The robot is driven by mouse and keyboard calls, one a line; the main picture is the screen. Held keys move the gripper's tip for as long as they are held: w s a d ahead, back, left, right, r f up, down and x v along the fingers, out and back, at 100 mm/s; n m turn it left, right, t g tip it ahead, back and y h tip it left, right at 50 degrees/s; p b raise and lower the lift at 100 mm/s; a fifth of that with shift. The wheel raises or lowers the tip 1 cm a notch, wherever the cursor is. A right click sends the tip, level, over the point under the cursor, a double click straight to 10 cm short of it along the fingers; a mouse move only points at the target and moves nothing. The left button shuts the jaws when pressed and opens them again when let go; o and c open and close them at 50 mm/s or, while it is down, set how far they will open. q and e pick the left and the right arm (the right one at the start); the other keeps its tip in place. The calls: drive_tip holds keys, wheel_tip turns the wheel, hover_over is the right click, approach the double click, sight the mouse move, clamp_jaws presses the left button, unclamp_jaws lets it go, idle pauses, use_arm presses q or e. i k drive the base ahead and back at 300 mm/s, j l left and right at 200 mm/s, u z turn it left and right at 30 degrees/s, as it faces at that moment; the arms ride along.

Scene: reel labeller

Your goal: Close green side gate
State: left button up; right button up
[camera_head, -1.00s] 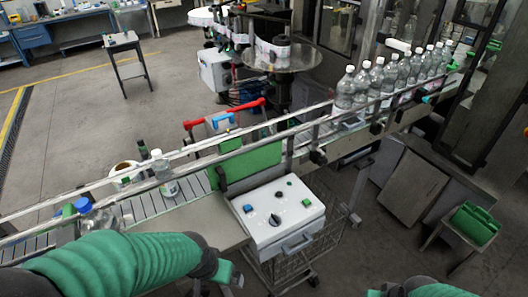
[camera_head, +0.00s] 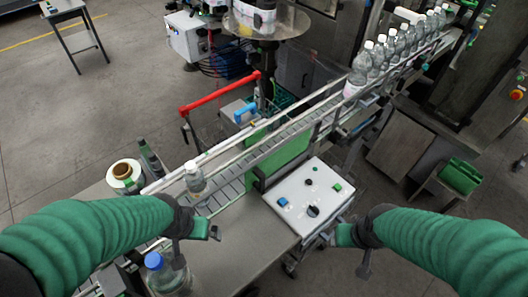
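The green side gate (camera_head: 284,160) is a flat green panel on the near side of the conveyor (camera_head: 229,188), just behind the white control box. My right gripper (camera_head: 346,252) is in front of the control box's right corner, fingers apart and empty. Neither gripper touches the panel.
The white control box (camera_head: 309,199) with buttons and a knob stands between my grippers. A clear bottle (camera_head: 195,181) is on the belt; a blue-capped bottle (camera_head: 163,274) is near my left gripper. Several bottles (camera_head: 385,52) line the far belt. A red handle (camera_head: 220,91) rises behind.

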sight(255, 177)
drive_tip(key=i+l, duration=0.15)
drive_tip(key=l, duration=0.25)
drive_tip(key=i+l+z, duration=0.1)
drive_tip(key=l, duration=0.25)
drive_tip(key=i+l+z, duration=0.1)
drive_tip(key=i+l, duration=0.2)
